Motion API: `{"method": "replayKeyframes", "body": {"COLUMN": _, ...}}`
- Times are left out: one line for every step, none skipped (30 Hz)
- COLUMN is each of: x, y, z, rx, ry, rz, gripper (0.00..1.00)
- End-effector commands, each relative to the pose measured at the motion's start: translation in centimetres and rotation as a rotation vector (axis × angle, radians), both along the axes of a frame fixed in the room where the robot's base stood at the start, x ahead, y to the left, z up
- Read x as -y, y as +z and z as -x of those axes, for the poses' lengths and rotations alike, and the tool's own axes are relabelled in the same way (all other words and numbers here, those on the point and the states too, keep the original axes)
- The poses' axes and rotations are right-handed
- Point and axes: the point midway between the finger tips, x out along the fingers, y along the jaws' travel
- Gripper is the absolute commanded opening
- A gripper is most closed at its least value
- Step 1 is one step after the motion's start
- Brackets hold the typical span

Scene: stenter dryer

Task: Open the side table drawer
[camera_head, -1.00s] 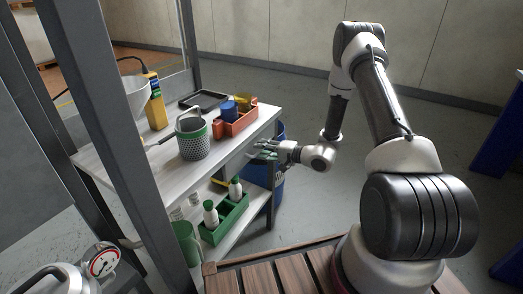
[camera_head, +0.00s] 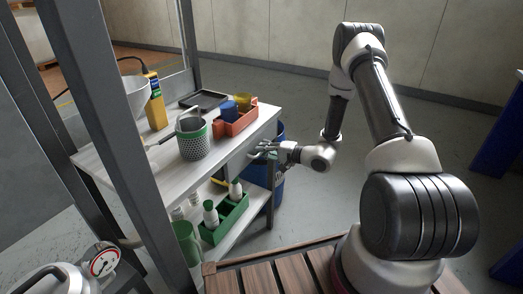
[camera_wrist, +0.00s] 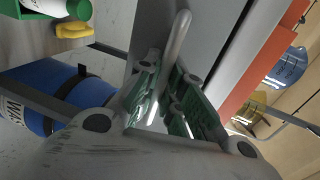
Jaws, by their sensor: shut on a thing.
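The side table (camera_head: 118,180) stands left of my arm, with a light top and a lower shelf. Its grey drawer front (camera_wrist: 201,35) lies below the table top edge in the wrist view, with a pale bar handle (camera_wrist: 177,36) on it. My gripper (camera_wrist: 167,82) is at the handle, with its green-padded fingers on both sides of the bar and shut on it. In the head view my gripper (camera_head: 264,150) is at the right end of the table, just under the top. The handle is too small to make out there. I see no clear gap at the drawer.
On the table top are an orange bin (camera_head: 237,123), a perforated basket (camera_head: 194,140) and a black tray (camera_head: 204,100). A green crate (camera_head: 228,221) with bottles sits on the lower shelf. A blue drum (camera_head: 277,182) stands behind the gripper. Open floor lies behind my arm.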

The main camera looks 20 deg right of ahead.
Motion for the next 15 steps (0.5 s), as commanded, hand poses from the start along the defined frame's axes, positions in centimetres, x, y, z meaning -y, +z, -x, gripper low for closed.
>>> {"method": "replayKeyframes", "body": {"x": 0.5, "y": -0.1, "z": 0.4, "rx": -0.003, "ry": -0.002, "rz": 0.0, "gripper": 0.0}}
{"method": "replayKeyframes", "body": {"x": 0.8, "y": -0.1, "z": 0.7, "rx": -0.003, "ry": -0.003, "rz": 0.0, "gripper": 0.0}}
{"method": "replayKeyframes", "body": {"x": 1.3, "y": -0.1, "z": 1.1, "rx": -0.003, "ry": -0.004, "rz": 0.0, "gripper": 0.0}}
{"method": "replayKeyframes", "body": {"x": 1.7, "y": -0.1, "z": 1.5, "rx": -0.003, "ry": -0.004, "rz": 0.0, "gripper": 0.0}}
{"method": "replayKeyframes", "body": {"x": 2.0, "y": -0.1, "z": 1.9, "rx": -0.003, "ry": -0.004, "rz": 0.0, "gripper": 0.0}}
{"method": "replayKeyframes", "body": {"x": 2.7, "y": -0.1, "z": 2.5, "rx": -0.003, "ry": -0.006, "rz": -0.001, "gripper": 0.0}}
{"method": "replayKeyframes", "body": {"x": 3.2, "y": -0.1, "z": 3.0, "rx": -0.004, "ry": -0.005, "rz": -0.001, "gripper": 0.0}}
{"method": "replayKeyframes", "body": {"x": 3.7, "y": -0.1, "z": 3.5, "rx": -0.004, "ry": -0.006, "rz": -0.001, "gripper": 0.0}}
{"method": "replayKeyframes", "body": {"x": 4.5, "y": -0.1, "z": 4.3, "rx": -0.003, "ry": -0.006, "rz": -0.001, "gripper": 0.0}}
{"method": "replayKeyframes", "body": {"x": 5.1, "y": -0.1, "z": 4.8, "rx": -0.003, "ry": -0.007, "rz": 0.0, "gripper": 0.0}}
{"method": "replayKeyframes", "body": {"x": 5.6, "y": -0.1, "z": 5.4, "rx": -0.003, "ry": -0.006, "rz": -0.001, "gripper": 0.0}}
{"method": "replayKeyframes", "body": {"x": 6.5, "y": -0.1, "z": 6.2, "rx": -0.004, "ry": -0.008, "rz": -0.001, "gripper": 0.0}}
{"method": "replayKeyframes", "body": {"x": 7.0, "y": -0.1, "z": 6.8, "rx": -0.003, "ry": -0.007, "rz": 0.0, "gripper": 0.0}}
{"method": "replayKeyframes", "body": {"x": 7.6, "y": 0.0, "z": 7.4, "rx": -0.002, "ry": -0.008, "rz": -0.001, "gripper": 0.0}}
{"method": "replayKeyframes", "body": {"x": 8.4, "y": 0.0, "z": 8.2, "rx": -0.002, "ry": -0.008, "rz": -0.001, "gripper": 0.0}}
